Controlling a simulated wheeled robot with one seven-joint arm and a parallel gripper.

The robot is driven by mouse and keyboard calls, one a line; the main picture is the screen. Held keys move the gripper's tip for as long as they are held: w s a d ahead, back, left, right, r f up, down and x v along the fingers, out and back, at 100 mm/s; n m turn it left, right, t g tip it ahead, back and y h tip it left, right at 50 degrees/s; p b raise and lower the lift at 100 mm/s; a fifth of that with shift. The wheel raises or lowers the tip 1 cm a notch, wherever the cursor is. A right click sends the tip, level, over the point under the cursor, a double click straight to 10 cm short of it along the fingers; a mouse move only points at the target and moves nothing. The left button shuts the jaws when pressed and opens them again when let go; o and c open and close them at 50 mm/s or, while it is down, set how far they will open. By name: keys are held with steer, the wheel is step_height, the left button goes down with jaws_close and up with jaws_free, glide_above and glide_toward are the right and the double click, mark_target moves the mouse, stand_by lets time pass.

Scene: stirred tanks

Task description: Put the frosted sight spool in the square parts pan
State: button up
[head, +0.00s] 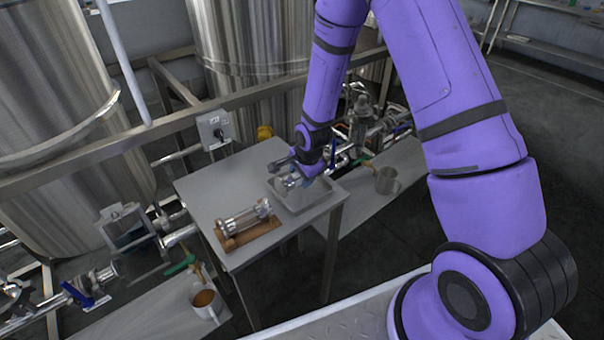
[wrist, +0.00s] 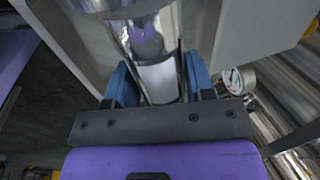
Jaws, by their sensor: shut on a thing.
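My gripper (head: 300,172) is over the square parts pan (head: 312,204) on the small steel table. Its blue fingers (wrist: 155,85) are shut on the frosted sight spool (wrist: 158,82). The spool has a pale whitish middle and a shiny metal end in the wrist view. In the head view a little of the spool (head: 290,181) shows at the fingers, low over the pan's left part. I cannot tell whether it touches the pan floor. My wrist hides part of the pan's back.
Another spool (head: 246,216), with metal ends, lies on a wooden cradle (head: 252,234) at the table's front left. The table top (head: 215,190) is bare at the back left. Pipes and valves run behind; a steel cup (head: 388,181) stands to the right. A gauge (wrist: 234,80) is near.

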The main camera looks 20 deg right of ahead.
steer(key=shift+f, duration=0.1)
steer(key=o, duration=1.2)
steer(key=v, duration=1.3)
steer(key=shift+r, duration=0.2)
steer(key=s+d+r+n, duration=0.1)
steer(key=s+r+n, duration=0.1)
steer(key=s+r, duration=0.35)
steer(key=s+d+r+n+t+h, duration=0.1)
steer(key=s+r+n, duration=0.15)
steer(key=r, duration=0.55)
steer(key=s+d+r+n, duration=0.1)
steer(key=s+r+n, duration=0.2)
steer(key=r, duration=0.4)
steer(key=s+d+r+n, duration=0.1)
steer(key=s+r+n, duration=0.2)
steer(key=s, duration=0.5)
steer(key=s+d+r+n+t, duration=0.1)
steer(key=s+r+n, duration=0.3)
steer(key=s, duration=0.4)
steer(key=shift+s+d+r, duration=0.2)
steer(key=shift+d+r, duration=0.05)
steer(key=shift+r, duration=0.4)
